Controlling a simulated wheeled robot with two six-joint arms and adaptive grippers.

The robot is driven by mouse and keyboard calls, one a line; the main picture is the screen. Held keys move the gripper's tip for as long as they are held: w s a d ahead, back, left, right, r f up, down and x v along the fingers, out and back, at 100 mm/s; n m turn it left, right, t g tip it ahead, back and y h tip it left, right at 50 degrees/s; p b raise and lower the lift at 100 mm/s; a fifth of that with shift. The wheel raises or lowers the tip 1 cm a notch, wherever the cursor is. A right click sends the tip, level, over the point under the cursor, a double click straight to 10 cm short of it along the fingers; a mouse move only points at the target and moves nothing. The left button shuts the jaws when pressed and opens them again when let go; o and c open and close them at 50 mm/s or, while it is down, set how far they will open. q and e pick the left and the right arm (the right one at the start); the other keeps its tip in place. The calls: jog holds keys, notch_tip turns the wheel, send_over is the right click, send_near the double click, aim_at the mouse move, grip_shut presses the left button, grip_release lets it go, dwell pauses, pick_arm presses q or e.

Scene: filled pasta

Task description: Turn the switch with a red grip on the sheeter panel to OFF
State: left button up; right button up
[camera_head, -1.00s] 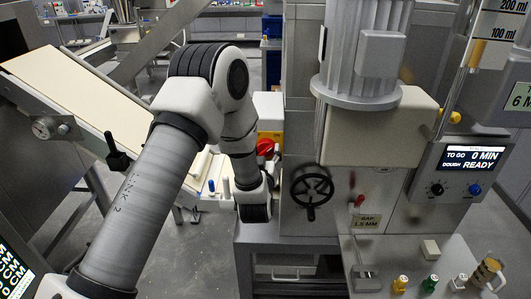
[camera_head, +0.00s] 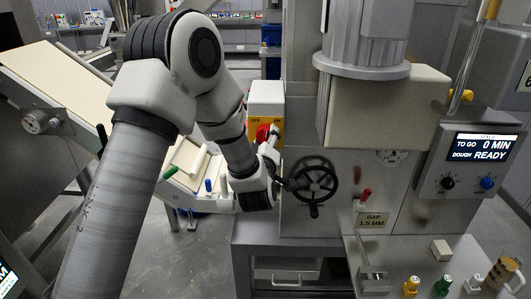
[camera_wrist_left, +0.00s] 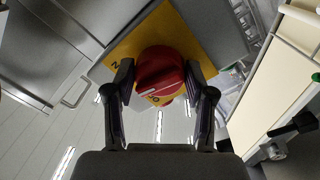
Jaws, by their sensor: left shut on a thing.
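The switch's red grip (camera_head: 262,133) sits on a yellow plate (camera_head: 258,123) marked OFF at left and ON at right, on a pale box. My left gripper (camera_head: 270,147) reaches up to it from below and partly covers it. In the left wrist view the red grip (camera_wrist_left: 160,72) lies between the two dark fingers of my left gripper (camera_wrist_left: 161,85), which are shut on it. My right gripper is not in view.
A black handwheel (camera_head: 315,182) stands close to the right of my left gripper. A red-tipped lever (camera_head: 364,196) is above the gap label (camera_head: 372,220). A display panel (camera_head: 470,160) is at right. Several coloured-top pieces stand on the lower right shelf.

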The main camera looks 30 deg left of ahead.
pick_arm(q)
jog(key=n+b, duration=0.3)
jog(key=b, duration=0.1)
jog(key=n+b, duration=0.6)
jog(key=b, duration=0.1)
jog(key=shift+d+f+y+b, duration=0.1)
jog(key=shift+f+y+b, duration=0.15)
jog(key=shift+y+b, duration=0.1)
jog(key=shift+r+n+b, duration=0.25)
jog(key=shift+n+b, duration=0.9)
jog(key=shift+n, duration=0.05)
jog(key=o, duration=1.2)
jog(key=v, duration=1.2)
